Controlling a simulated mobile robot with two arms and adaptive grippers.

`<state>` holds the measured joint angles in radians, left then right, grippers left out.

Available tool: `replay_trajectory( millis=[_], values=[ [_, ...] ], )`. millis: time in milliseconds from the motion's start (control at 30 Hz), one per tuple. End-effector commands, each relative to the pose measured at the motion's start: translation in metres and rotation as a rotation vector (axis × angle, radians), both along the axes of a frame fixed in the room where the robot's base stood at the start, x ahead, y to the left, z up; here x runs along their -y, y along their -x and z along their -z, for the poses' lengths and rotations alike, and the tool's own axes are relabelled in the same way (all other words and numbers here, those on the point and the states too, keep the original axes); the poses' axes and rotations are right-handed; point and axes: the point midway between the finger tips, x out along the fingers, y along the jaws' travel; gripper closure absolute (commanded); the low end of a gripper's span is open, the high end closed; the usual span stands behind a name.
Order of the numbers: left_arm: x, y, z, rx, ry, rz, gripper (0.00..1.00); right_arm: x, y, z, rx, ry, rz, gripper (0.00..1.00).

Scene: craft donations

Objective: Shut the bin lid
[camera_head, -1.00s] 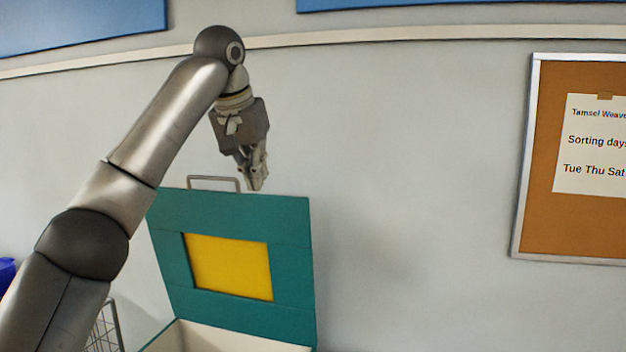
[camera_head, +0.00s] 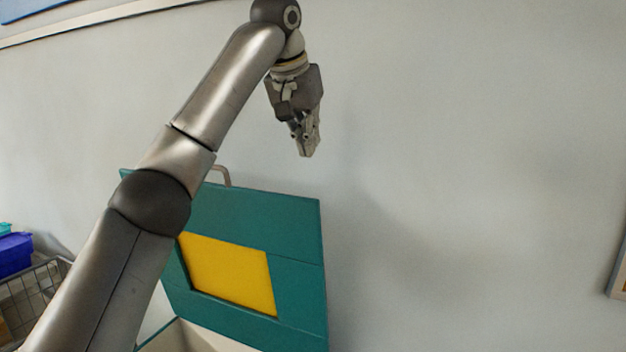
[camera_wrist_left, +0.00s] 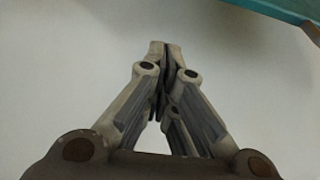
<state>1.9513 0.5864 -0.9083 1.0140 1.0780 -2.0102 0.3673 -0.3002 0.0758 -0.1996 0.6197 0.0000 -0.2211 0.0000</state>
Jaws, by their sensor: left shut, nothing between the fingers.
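The bin lid (camera_head: 300,258) is teal with a yellow panel (camera_head: 230,272) and stands open, raised up near the wall. A metal handle (camera_head: 222,173) sticks up from its top edge, partly hidden by my left arm. The pale inside of the bin (camera_head: 200,340) shows at the bottom edge; the rest is out of frame. My left gripper (camera_head: 309,155) is shut and empty, above the lid's top right part and apart from it. In the left wrist view the closed fingers (camera_wrist_left: 165,45) point at the pale wall, and a teal edge of the lid (camera_wrist_left: 275,8) shows at top right.
A wire basket (camera_head: 30,295) with a blue item (camera_head: 14,254) in it stands at the left. The wall (camera_head: 460,160) to the right is bare, with a board's edge (camera_head: 617,275) at the far right.

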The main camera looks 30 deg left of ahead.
Motion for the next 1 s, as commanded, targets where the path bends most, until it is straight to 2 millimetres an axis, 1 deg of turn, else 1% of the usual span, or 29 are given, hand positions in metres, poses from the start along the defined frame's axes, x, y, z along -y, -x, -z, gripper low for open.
replay_trajectory(
  millis=[100,233,367,467,500,700,900,1000],
  values=[
    [0.0,-0.007,0.014,-0.004,0.0,0.001,1.0,0.003,0.01,-0.002,-0.014,0.004,-0.002,0.57],
    [-0.003,-0.019,0.034,-0.005,0.0,0.0,1.0,0.005,0.013,-0.009,-0.019,0.007,-0.002,0.57],
    [-0.005,-0.032,0.057,-0.005,-0.002,-0.002,1.0,0.006,0.008,-0.02,-0.012,0.008,-0.003,0.57],
    [-0.006,-0.043,0.075,-0.005,-0.002,-0.001,1.0,0.006,0.0,-0.029,0.001,0.007,-0.003,0.57],
    [-0.006,-0.043,0.08,-0.002,-0.002,-0.001,1.0,0.006,-0.003,-0.031,0.006,0.006,-0.003,0.57],
    [-0.003,-0.023,0.083,0.001,-0.001,0.0,1.0,0.005,-0.008,-0.034,0.013,0.005,-0.003,0.57],
    [-0.002,-0.01,0.085,0.001,0.0,-0.001,1.0,0.005,-0.003,-0.038,0.005,0.005,-0.003,0.57],
    [-0.001,-0.007,0.086,0.0,-0.001,0.0,1.0,0.005,0.001,-0.039,0.0,0.005,-0.003,0.57]
  ],
)
